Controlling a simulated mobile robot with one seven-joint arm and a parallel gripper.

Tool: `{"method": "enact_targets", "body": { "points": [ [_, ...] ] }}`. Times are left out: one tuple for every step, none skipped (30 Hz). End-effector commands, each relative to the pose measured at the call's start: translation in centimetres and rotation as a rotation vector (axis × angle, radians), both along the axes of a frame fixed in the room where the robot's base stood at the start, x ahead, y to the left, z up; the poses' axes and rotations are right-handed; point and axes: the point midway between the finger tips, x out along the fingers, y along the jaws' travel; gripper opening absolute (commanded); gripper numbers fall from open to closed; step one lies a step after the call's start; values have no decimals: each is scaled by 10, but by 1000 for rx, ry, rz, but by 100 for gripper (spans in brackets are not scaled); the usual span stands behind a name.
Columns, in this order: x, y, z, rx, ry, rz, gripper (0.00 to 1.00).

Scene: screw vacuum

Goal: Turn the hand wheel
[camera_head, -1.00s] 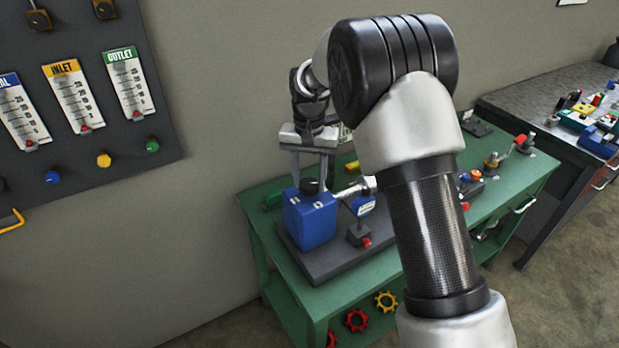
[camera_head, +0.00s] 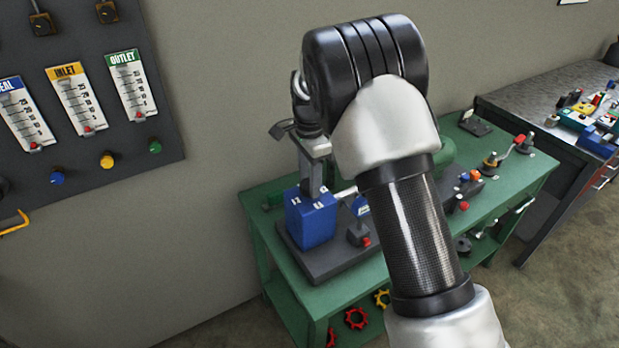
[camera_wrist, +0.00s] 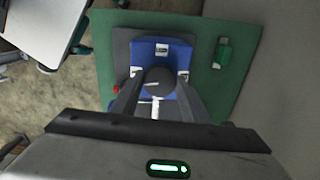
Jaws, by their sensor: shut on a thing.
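A blue box-shaped unit (camera_head: 311,222) stands on a dark base plate on the green bench. A round black knob-like hand wheel (camera_wrist: 158,82) sits on top of it in the wrist view. My gripper (camera_wrist: 159,90) points down at the unit, with one finger on each side of the black wheel, and is shut on it. In the head view my gripper (camera_head: 312,188) is seen edge-on above the blue unit, and its fingers hide most of the wheel.
A small blue-and-black part with a red button (camera_head: 361,233) stands right of the unit. The green bench (camera_head: 440,235) holds other fittings further right. Red (camera_head: 356,318) and yellow (camera_head: 382,299) wheels hang low at its front. A gauge panel (camera_head: 90,110) is on the wall.

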Motion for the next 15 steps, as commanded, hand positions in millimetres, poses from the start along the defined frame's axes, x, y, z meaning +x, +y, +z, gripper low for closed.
{"method": "enact_targets", "body": {
  "points": [
    [0,0,1,-1,-1,-31,18],
    [0,0,1,-1,-1,-50,18],
    [0,0,1,0,-1,-72,18],
    [0,0,1,0,-1,-87,18],
    [0,0,1,0,-1,-101,18],
    [0,0,1,0,-1,-119,18],
    [0,0,1,0,-1,-130,18],
    [1,1,1,0,-1,-142,18],
    [1,0,1,0,-1,-154,18],
    [1,0,1,0,-1,-162,18],
    [1,0,1,0,-2,-170,18],
    [1,0,1,0,-2,-179,18],
    [1,0,1,0,-2,-184,18],
    [1,0,1,0,-2,-188,18],
    [1,0,1,0,-2,-192,18]
  ]
}}
